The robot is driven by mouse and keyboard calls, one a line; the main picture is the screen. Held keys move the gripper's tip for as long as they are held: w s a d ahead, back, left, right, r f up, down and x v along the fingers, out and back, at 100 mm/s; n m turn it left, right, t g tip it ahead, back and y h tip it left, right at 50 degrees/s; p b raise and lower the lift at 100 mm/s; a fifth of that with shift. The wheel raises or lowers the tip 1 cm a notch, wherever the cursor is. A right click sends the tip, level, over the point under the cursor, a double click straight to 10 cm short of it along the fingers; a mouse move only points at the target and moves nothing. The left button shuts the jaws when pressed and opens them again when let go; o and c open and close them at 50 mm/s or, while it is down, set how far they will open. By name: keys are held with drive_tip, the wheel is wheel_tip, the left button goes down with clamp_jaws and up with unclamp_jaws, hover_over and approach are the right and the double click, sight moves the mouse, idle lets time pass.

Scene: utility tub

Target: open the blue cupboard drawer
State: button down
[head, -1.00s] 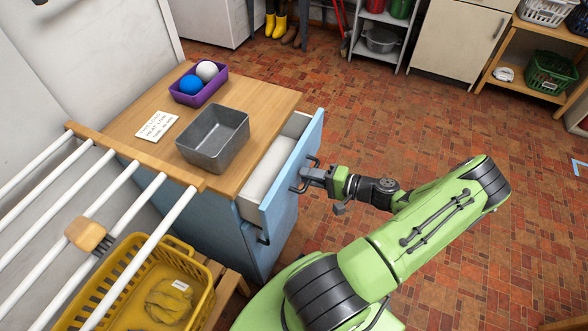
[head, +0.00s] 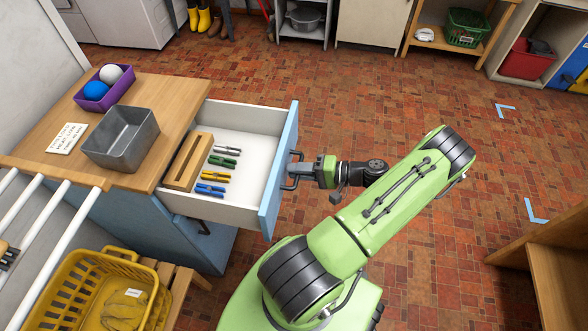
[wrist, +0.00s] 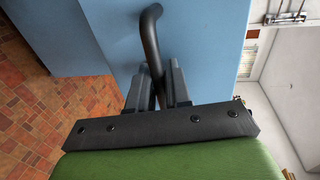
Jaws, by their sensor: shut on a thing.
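The blue cupboard (head: 175,235) has a wooden top. Its drawer (head: 278,165), with a blue front and white inside, stands far out to the right in the head view. In it lie a wooden slotted block (head: 189,160) and several clothes pegs (head: 222,161) in white, green, yellow and blue. My gripper (head: 297,170) is at the drawer front, shut on the dark bar handle. In the wrist view the handle (wrist: 152,40) runs down between the two fingers (wrist: 160,92), against the blue front. The lower part of the handle is hidden by the gripper.
On the cupboard top are a grey metal tin (head: 121,140), a purple tray (head: 103,88) with a blue and a white ball, and a card (head: 67,138). A yellow basket (head: 100,290) stands at front left. The brick floor (head: 400,110) right of the drawer is clear; a wooden shelf (head: 550,260) stands far right.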

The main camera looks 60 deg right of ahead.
drive_tip(key=shift+s, duration=0.1)
drive_tip(key=c, duration=1.3)
unclamp_jaws()
drive_tip(key=shift+o, duration=0.2)
drive_tip(key=shift+d, duration=0.1)
drive_tip(key=p+v, duration=0.2)
drive_tip(key=v, duration=1.3)
drive_tip(key=shift+s, duration=0.35)
